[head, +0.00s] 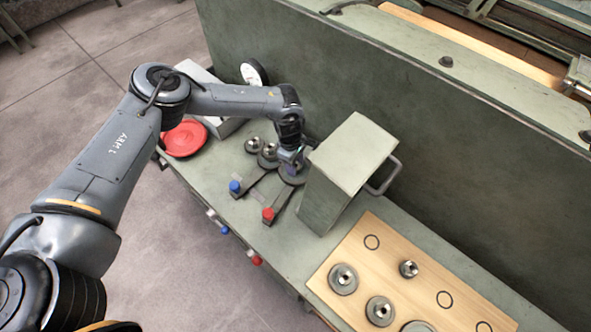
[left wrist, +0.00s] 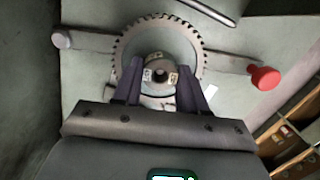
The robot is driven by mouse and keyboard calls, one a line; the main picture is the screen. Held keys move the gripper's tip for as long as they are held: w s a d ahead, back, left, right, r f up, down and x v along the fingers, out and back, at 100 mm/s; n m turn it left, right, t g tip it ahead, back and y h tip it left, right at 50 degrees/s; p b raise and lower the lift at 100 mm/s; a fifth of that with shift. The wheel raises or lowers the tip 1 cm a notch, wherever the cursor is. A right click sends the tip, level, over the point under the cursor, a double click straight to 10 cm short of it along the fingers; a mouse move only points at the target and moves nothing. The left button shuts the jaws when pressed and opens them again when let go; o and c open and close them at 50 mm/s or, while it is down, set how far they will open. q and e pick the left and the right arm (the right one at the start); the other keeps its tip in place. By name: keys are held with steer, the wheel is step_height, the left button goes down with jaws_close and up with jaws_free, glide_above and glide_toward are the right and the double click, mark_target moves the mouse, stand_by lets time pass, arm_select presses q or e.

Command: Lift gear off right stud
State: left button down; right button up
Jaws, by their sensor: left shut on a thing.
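A toothed metal gear (left wrist: 196,45) lies under my left gripper (left wrist: 160,76) in the left wrist view. The two dark fingers close on opposite sides of its raised hub. In the head view my left gripper (head: 291,160) points down at the gear (head: 292,176), left of the green box, and hides much of it. The stud under the gear is hidden, and I cannot tell whether the gear sits fully down on it. A lever with a red knob (head: 268,214) and one with a blue knob (head: 235,187) lie in front. My right gripper is not in view.
A tall green box (head: 345,165) stands close right of the gripper, with a handle (head: 384,177) behind it. Hubbed parts (head: 253,145) sit just left. A red dish (head: 184,138) is farther left. A wooden board (head: 378,262) holds several gears. A high green panel (head: 400,120) runs behind.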

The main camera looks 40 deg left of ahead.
arm_select(q)
steer(key=shift+r, duration=0.1)
step_height(320, 180, up, 10)
steer(key=shift+p, duration=0.45)
stand_by(0.3)
stand_by(0.4)
